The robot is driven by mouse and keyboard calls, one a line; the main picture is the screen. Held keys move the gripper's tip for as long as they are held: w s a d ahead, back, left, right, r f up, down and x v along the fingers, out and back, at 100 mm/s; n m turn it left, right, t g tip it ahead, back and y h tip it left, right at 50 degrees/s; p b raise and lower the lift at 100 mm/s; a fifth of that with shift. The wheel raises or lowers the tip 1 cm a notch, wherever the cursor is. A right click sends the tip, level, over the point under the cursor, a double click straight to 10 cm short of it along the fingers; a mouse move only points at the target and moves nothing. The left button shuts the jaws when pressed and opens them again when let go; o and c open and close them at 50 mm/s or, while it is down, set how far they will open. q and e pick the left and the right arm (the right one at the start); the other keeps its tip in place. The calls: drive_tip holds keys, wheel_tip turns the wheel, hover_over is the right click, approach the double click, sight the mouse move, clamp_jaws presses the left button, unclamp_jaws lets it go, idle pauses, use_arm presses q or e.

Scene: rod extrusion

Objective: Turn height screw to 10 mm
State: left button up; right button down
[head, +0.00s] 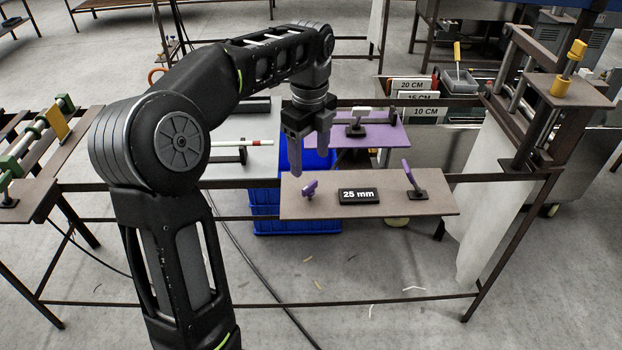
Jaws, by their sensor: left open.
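A brown board (330,208) carries a small black display (359,195) that reads 25 mm. A small purple knob (309,188) stands at the board's left part, and a purple lever (412,178) on a black base stands at its right part. Which of the two is the height screw, I cannot tell for sure. My left gripper (309,160) is open, empty, and points down just above and behind the purple knob, apart from it. My right gripper is out of view.
A purple plate (385,138) with a white-handled clamp (358,122) lies behind the board. A blue crate (265,213) stands below. Signs reading 20 CM (411,85) and 10 CM (426,112) stand behind right. A brown frame with a yellow knob (560,87) rises at right.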

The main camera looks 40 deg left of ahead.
sight(310, 184)
use_arm(q)
wheel_tip(310, 184, down, 7)
drive_tip(key=shift+f, duration=0.2)
drive_tip(key=shift+c, duration=0.5)
drive_tip(key=c, duration=1.3)
